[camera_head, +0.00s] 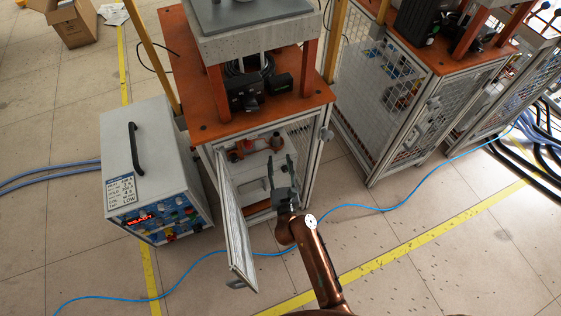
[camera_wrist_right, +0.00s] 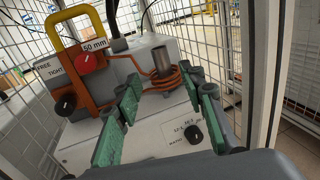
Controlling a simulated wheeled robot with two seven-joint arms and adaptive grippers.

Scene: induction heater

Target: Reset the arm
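My right arm reaches up from the bottom of the head view. Its gripper (camera_head: 281,160) is at the open front of a mesh-walled cabinet (camera_head: 318,165). In the right wrist view the gripper (camera_wrist_right: 164,88) has its green-padded fingers spread, with nothing held between them. Beyond the fingertips, a grey metal cylinder (camera_wrist_right: 163,60) stands at a copper coil (camera_wrist_right: 183,78) on the heater unit (camera_wrist_right: 135,146). The cylinder appears apart from the fingers. A yellow handle (camera_wrist_right: 62,18) and a red knob marked 50 mm (camera_wrist_right: 86,64) are at the left. My left gripper is out of view.
The cabinet door (camera_head: 236,222) stands open, left of my right arm. A grey power unit (camera_head: 150,165) reading READY stands further left. A blue cable (camera_head: 400,207) crosses the floor behind the arm. Floor at the lower right is clear.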

